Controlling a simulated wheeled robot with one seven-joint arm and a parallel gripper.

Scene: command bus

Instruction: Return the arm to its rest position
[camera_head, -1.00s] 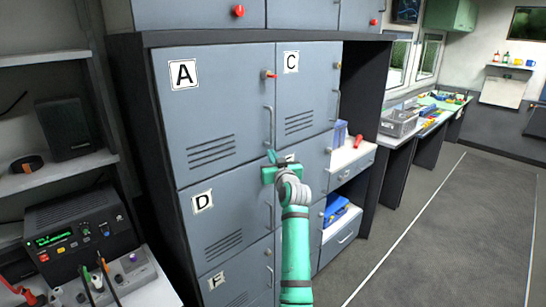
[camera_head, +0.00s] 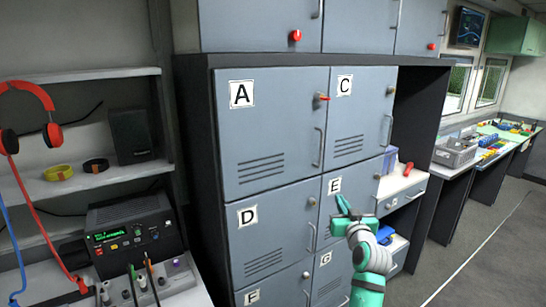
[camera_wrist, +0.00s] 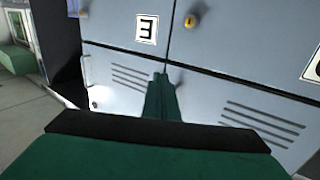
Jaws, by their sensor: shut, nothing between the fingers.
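My green gripper (camera_head: 343,206) is in front of the grey lockers in the head view, just below the letter E label (camera_head: 334,185). In the wrist view my gripper's fingers (camera_wrist: 163,88) are together and empty, pointing at the locker fronts. Door E (camera_wrist: 120,55) shows there with its label upside down. I cannot tell the exact gap between the fingertips and the door. My arm is bent and comes up from the bottom edge of the head view.
Lockers A (camera_head: 262,125), C (camera_head: 360,105) and D (camera_head: 270,240) are closed. A shelf with black and yellow rings (camera_head: 58,173) and a control unit (camera_head: 130,235) stand at left. Open floor (camera_head: 480,250) lies at right, beside a long workbench (camera_head: 455,165).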

